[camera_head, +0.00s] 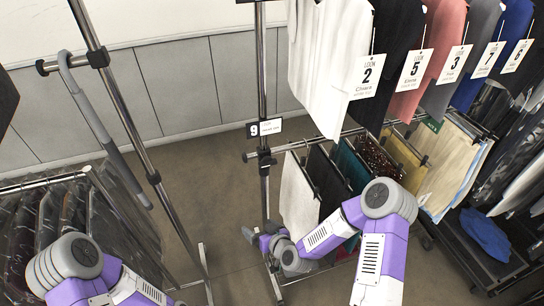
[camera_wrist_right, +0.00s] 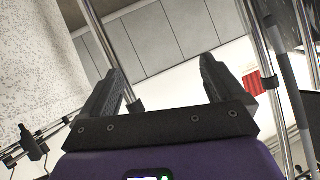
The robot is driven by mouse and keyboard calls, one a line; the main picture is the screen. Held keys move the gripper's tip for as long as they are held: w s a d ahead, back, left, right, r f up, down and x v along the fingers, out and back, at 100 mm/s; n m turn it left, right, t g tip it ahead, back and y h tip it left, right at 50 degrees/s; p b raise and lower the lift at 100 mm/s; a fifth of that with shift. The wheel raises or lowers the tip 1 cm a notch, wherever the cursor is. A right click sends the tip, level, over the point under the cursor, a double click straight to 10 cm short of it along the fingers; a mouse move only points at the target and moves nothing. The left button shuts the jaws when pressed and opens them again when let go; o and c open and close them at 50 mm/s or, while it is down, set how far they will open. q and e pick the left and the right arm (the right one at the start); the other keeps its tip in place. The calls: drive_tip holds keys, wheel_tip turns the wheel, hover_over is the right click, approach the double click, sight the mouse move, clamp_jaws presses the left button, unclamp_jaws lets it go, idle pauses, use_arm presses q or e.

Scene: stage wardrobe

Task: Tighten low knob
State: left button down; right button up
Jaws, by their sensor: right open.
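A black clamp with a knob-like part (camera_head: 264,158) sits on the chrome upright of the clothes rack, where the lower rail meets it. I cannot tell whether it is loose. My right gripper (camera_head: 249,235) is below this clamp, close to the foot of the upright. In the right wrist view its two dark fingers (camera_wrist_right: 161,68) stand wide apart with nothing between them. A dark fitting on a rail (camera_wrist_right: 36,142) shows at the lower left there; I cannot tell which one it is. My left arm enters at the lower left, and its gripper is out of sight.
Shirts with numbered tags (camera_head: 366,75) hang on the upper rail and folded garments (camera_head: 299,196) on the lower one. A leaning chrome pole (camera_head: 128,120) stands left. Bare floor (camera_head: 205,185) lies between.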

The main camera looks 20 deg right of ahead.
sight(269, 165)
drive_tip(key=w+d+r+t+h+p, duration=0.1)
drive_tip(key=w+d+r+t+h, duration=0.2)
drive_tip(key=r, duration=0.4)
drive_tip(key=w+d+r+t+h+p, duration=0.1)
drive_tip(key=w+d+r+t, duration=0.3)
drive_tip(key=r, duration=0.4)
drive_tip(key=shift+g, duration=0.4)
drive_tip(key=w, duration=0.3)
drive_tip(key=w+p, duration=0.1)
drive_tip(key=w, duration=0.3)
drive_tip(key=shift+d+f, duration=0.15)
use_arm(q)
wheel_tip(269, 165, up, 4)
drive_tip(key=shift+s+r, duration=0.1)
drive_tip(key=shift+r, duration=0.05)
